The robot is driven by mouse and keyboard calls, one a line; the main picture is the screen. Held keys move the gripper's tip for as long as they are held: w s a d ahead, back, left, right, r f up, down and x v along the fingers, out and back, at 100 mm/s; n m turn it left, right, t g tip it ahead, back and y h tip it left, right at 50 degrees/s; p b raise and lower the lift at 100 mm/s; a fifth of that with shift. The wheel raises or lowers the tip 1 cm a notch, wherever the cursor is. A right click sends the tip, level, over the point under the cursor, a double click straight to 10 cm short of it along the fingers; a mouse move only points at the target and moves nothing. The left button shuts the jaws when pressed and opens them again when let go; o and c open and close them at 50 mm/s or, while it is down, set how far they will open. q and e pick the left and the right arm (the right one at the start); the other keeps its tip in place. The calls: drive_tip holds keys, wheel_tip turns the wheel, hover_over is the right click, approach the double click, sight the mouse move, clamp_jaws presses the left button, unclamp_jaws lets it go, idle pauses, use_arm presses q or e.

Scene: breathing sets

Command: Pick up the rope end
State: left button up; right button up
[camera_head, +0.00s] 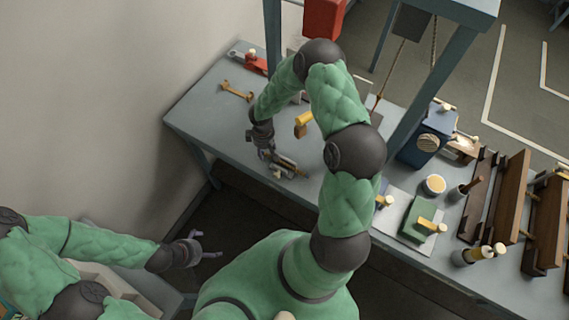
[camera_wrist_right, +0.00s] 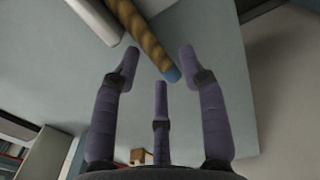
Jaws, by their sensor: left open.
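The rope end shows in the right wrist view as a thick tan twisted rope (camera_wrist_right: 140,32) with a blue tip (camera_wrist_right: 172,75). It lies between the spread fingertips of my right gripper (camera_wrist_right: 160,68), and no finger is seen closed on it. In the head view my right gripper (camera_head: 282,163) is low over the workbench, left of the middle; I cannot make out the rope end there. My left gripper (camera_head: 200,248) is open and empty, away from the bench at lower left.
A thin rope (camera_head: 433,48) hangs behind.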

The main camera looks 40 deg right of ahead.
clamp_jaws()
drive_tip(key=shift+r, duration=0.1)
